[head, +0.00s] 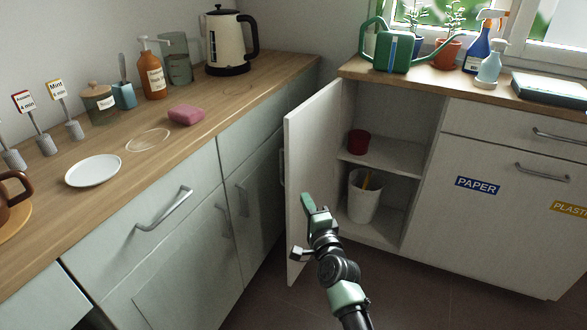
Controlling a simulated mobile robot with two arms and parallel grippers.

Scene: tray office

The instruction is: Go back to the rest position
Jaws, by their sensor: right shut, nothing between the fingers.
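My right gripper (318,210) is in the head view, in front of the open cabinet (385,190). It is shut and empty. It overlaps the lower part of the open white cabinet door (308,165) in the picture; whether it touches the door I cannot tell. My right arm comes up from the bottom edge. My left gripper is out of view.
The cabinet holds a red cup (358,142) above and a white bin (364,203) below. A wooden counter (110,145) with a white plate (93,171), pink sponge (186,115) and kettle (228,45) runs along the left. The dark floor (410,300) shows free room at the lower right.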

